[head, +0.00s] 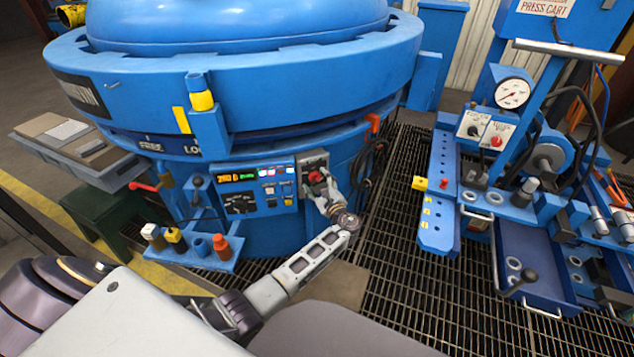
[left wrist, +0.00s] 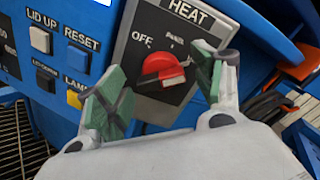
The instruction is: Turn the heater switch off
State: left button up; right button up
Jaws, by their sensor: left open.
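The heater switch (left wrist: 160,64) is a red rotary knob on a grey plate (left wrist: 128,62) marked HEAT. Its plate carries OFF at upper left and another marking at upper right that I cannot read clearly. A red grip bar on the knob points to the right in the left wrist view. The knob also shows in the head view (head: 315,177), at the right end of the furnace's control panel (head: 250,190). My left gripper (head: 322,188) is open in front of the knob, with its green-padded fingers on either side of it. I cannot tell whether they touch it. My right gripper is not in view.
The LID UP button (left wrist: 40,40), RESET button (left wrist: 78,60) and yellow LAMP button (left wrist: 75,98) sit left of the switch. Black cables (head: 370,170) hang on the furnace at its right. A blue press cart (head: 440,200) stands further right, beyond open floor grating.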

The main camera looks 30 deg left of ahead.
pick_arm(q)
jog(key=c, duration=1)
